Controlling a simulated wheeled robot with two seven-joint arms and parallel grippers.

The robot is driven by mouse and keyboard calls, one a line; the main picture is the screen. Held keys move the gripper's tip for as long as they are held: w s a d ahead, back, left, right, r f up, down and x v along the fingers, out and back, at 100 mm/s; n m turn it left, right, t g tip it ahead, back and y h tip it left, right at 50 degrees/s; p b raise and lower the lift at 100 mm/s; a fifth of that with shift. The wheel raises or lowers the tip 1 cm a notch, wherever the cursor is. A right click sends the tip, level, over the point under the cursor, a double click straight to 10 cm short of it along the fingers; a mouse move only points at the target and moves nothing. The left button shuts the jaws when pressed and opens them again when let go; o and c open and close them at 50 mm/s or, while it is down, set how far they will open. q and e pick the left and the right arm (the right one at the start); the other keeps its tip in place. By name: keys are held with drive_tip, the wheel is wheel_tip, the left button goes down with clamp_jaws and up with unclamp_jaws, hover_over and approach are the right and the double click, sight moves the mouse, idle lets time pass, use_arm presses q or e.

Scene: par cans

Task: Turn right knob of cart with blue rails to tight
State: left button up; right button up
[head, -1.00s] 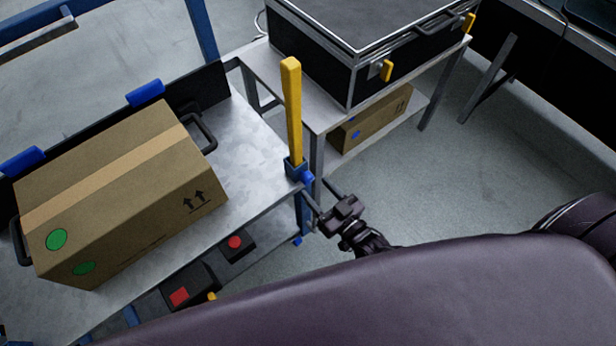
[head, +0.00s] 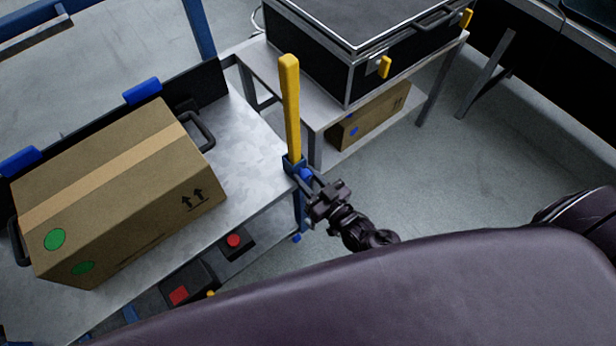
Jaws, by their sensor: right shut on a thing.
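The cart (head: 262,155) has a grey metal top and blue rails. At its right corner a yellow post (head: 289,110) stands upright in a blue socket. A small blue knob (head: 307,174) sits on the side of that socket, partly hidden by my fingers. My right gripper (head: 308,183) is at the knob, with its fingers shut on it from the lower right. My left gripper is not in view.
A cardboard box (head: 120,190) lies on the cart top at left. A black case (head: 360,45) stands on a second table behind, with another box (head: 370,117) below. Black boxes with red tops (head: 235,241) sit on the cart's lower level. Floor at right is clear.

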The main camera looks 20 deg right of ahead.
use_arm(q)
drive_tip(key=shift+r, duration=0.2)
use_arm(e)
drive_tip(key=shift+m, duration=0.4)
drive_tip(key=shift+r+m+p, duration=0.1)
drive_tip(key=shift+m+p, duration=0.45)
drive_tip(key=shift+m, duration=0.45)
drive_tip(key=m+p, duration=0.2)
drive_tip(key=m, duration=0.2)
drive_tip(key=shift+a+m, duration=0.1)
drive_tip(key=shift+m, duration=0.2)
drive_tip(key=shift+m+p, duration=0.3)
drive_tip(key=shift+m, duration=0.6)
drive_tip(key=m+p, duration=0.1)
drive_tip(key=m, duration=0.4)
drive_tip(key=shift+p, duration=0.4)
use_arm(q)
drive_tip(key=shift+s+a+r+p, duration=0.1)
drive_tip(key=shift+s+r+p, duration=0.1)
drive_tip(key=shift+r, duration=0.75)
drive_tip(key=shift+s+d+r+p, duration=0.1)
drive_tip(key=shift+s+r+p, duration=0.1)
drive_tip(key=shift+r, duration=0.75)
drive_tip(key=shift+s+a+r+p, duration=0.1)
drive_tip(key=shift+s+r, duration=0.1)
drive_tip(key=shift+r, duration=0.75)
use_arm(e)
drive_tip(key=shift+s+m, duration=0.1)
drive_tip(key=shift+m, duration=2.1)
